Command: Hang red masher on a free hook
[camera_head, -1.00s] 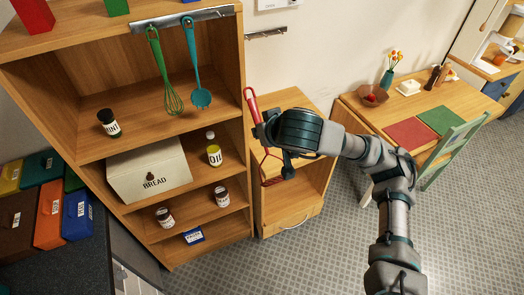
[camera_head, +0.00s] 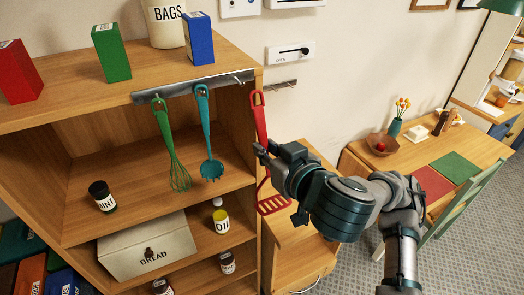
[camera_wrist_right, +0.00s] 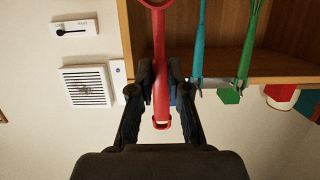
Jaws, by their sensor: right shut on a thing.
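My right gripper (camera_head: 264,152) is shut on the red masher (camera_head: 260,122) around its handle. The masher hangs upright, looped end up and slotted head down, just right of the shelf's right side panel. The wrist view also shows the masher (camera_wrist_right: 159,45) between my two fingers (camera_wrist_right: 160,80). A metal hook rail (camera_head: 190,88) runs along the shelf's top front edge. The rail's right end, above and left of the masher's loop, holds nothing. My left gripper is out of view.
A smaller rail (camera_head: 281,85) on the wall right of the shelf looks empty. Boxes and a BAGS canister (camera_head: 166,22) stand on the shelf top. A bread box (camera_head: 148,245) and jars fill the shelves. A low wooden cabinet (camera_head: 300,240) stands below my right gripper.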

